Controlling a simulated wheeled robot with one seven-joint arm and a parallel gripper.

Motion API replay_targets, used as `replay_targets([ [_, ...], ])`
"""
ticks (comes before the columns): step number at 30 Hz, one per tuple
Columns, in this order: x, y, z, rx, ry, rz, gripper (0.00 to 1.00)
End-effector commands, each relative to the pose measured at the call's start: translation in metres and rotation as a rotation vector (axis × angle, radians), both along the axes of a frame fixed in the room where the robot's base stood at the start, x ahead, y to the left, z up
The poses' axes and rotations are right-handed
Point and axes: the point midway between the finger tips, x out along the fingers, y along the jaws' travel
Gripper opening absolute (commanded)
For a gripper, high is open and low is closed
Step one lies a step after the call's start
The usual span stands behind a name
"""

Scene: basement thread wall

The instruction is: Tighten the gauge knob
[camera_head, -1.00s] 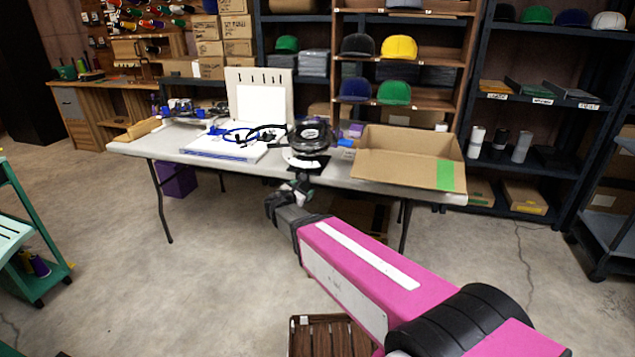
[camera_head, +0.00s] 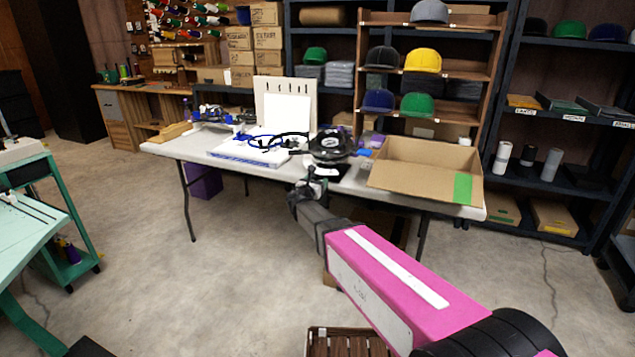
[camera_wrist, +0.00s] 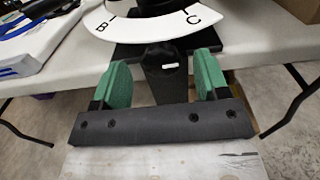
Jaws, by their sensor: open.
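In the wrist view my gripper (camera_wrist: 163,88) is open, with one green-padded finger on each side. A black knob-like part (camera_wrist: 165,66) with a small white mark lies between the fingers in that view; I cannot tell whether they touch it. Above it is a white curved dial (camera_wrist: 150,20) with the letters B and C, at the front of a black device. In the head view this device (camera_head: 331,146) stands on the table's front edge, and my gripper (camera_head: 312,180) is just in front of and below it, partly hidden by my arm.
The white table (camera_head: 225,166) holds an open cardboard box (camera_head: 420,172) to the right of the device and a white-and-blue flat case (camera_head: 245,152) with blue-handled items to the left. Cap shelves stand behind. A green cart (camera_head: 40,220) is at far left. A wooden crate (camera_head: 345,342) is on the floor.

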Motion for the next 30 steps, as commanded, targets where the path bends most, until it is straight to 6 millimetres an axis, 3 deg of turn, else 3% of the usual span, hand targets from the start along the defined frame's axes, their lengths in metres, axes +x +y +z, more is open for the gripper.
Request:
replay_targets([
  [4,0.0104,-0.0041,0.0001,0.000,0.000,-0.001,0.68],
  [14,0.0118,-0.0049,0.0002,0.000,0.000,0.000,0.68],
  [18,0.0117,-0.0049,0.0002,0.000,0.000,0.000,0.23],
  [19,0.0117,-0.0049,0.0001,0.000,0.000,0.000,0.18],
  [30,0.0116,-0.0050,0.0000,0.040,-0.015,0.000,0.19],
])
